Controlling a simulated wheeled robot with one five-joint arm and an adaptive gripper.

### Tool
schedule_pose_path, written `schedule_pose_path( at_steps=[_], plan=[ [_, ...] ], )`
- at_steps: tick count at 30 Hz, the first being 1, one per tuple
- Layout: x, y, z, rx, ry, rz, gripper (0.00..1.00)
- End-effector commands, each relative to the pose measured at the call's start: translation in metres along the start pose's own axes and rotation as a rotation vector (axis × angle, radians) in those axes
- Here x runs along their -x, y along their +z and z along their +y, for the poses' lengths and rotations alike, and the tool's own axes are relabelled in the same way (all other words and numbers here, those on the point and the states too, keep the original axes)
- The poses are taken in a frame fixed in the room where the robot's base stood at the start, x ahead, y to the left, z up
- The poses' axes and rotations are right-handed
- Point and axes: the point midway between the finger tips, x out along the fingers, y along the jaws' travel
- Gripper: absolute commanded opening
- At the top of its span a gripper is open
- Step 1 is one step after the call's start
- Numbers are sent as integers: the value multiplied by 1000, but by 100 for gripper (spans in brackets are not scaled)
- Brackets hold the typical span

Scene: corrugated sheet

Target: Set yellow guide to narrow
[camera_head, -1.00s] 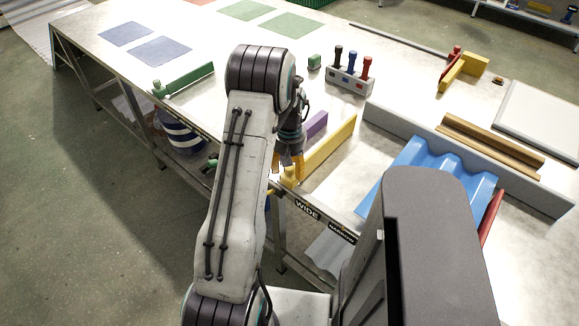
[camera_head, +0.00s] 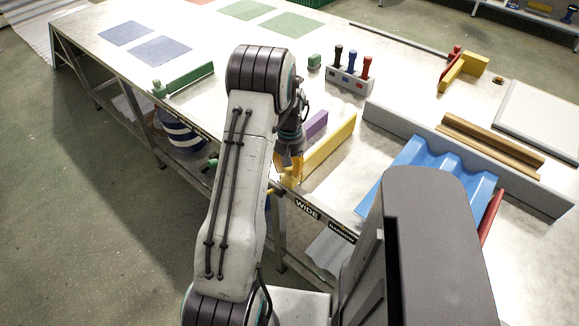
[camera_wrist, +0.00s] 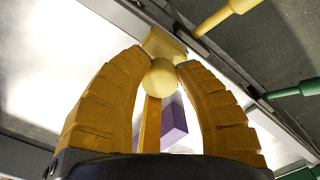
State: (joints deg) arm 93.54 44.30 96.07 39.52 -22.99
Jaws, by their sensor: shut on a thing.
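The yellow guide (camera_head: 331,143) is a long upright bar lying across the table, with its near end at the front edge, left of the WIDE label (camera_head: 307,210). The NARROW label (camera_head: 342,232) is further right along that edge. In the wrist view, the guide's round yellow knob (camera_wrist: 162,78) sits between the orange fingers of my gripper (camera_wrist: 163,70), below a yellow block (camera_wrist: 164,43). My gripper (camera_head: 291,170) is shut on this knob. In the head view my arm partly hides the guide's near end.
A blue corrugated sheet (camera_head: 428,175) lies to the right, against a grey rail (camera_head: 400,126). A purple block (camera_head: 316,124) lies just left of the guide. A rack with coloured handles (camera_head: 350,82) stands further back. Bare table lies between guide and sheet.

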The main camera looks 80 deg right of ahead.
Motion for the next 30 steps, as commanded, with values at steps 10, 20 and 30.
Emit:
schedule_pose_path(
  at_steps=[10, 20, 30],
  plan=[
    [-3, 10, 7, -2, -2, -5, 0],
    [-5, 73, 56, -8, -3, -5, 0],
    [-4, 131, 101, -5, -6, -7, 0]
  ],
)
